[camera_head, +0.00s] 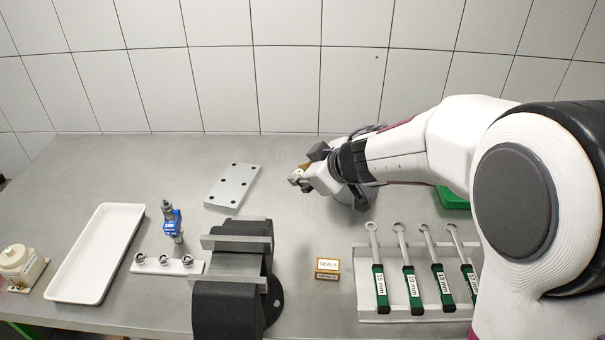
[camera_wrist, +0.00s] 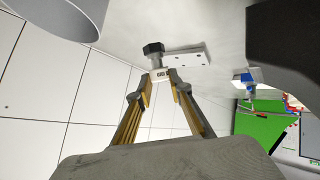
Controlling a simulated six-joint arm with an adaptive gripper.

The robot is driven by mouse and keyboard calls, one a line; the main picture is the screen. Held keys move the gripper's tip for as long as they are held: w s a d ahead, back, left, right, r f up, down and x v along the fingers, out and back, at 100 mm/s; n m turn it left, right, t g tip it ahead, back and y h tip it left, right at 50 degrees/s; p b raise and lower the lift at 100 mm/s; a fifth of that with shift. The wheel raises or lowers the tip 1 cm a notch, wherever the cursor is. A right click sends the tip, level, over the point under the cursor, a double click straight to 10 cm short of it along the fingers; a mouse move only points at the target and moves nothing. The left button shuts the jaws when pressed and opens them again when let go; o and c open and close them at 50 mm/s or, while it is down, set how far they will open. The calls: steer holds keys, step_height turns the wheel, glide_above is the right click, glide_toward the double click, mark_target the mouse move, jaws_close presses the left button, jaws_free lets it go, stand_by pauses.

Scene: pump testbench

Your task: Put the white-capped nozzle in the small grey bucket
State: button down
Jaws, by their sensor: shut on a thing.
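My gripper (camera_wrist: 159,80) is shut on a small part, which I take to be the nozzle (camera_wrist: 157,62). The part has a pale body, a small label between the fingertips and a dark hexagonal end pointing away from my gripper. I cannot make out a white cap on it in the wrist view. In the head view my gripper (camera_head: 300,178) is raised above the back middle of the bench, and the part is mostly hidden. A grey rounded wall (camera_wrist: 68,14) at the wrist view's upper left may be the small grey bucket. I cannot pick the bucket out clearly in the head view.
A drilled metal plate (camera_head: 232,186) lies behind the vice (camera_head: 237,262). A seals box (camera_head: 328,268) and a wrench rack (camera_head: 416,309) are at the front.

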steer(key=shift+w+d+n+g, duration=0.3)
steer(key=shift+w+n, duration=0.1)
steer(key=shift+n, duration=0.6)
steer(key=shift+w+d+f+n+h, duration=0.15)
steer(key=shift+w+d+n, duration=0.15)
steer(key=shift+n, duration=0.2)
steer(key=shift+w+d+r+n+h, duration=0.1)
steer(key=shift+w+d+n+h, duration=0.15)
steer(key=shift+n, duration=0.25)
steer(key=w+d+r+n+t+h, duration=0.1)
steer(key=w+d+r+n, duration=0.3)
steer(key=w+d+n, duration=0.4)
steer(key=shift+w+d+n+t+h, duration=0.15)
steer(key=shift+d+n+t+h, duration=0.35)
steer(key=shift+d, duration=1.1)
steer(key=shift+r, duration=0.1)
steer(key=shift+f, duration=0.25)
step_height(320, 180, down, 9)
steer(key=shift+f, duration=0.15)
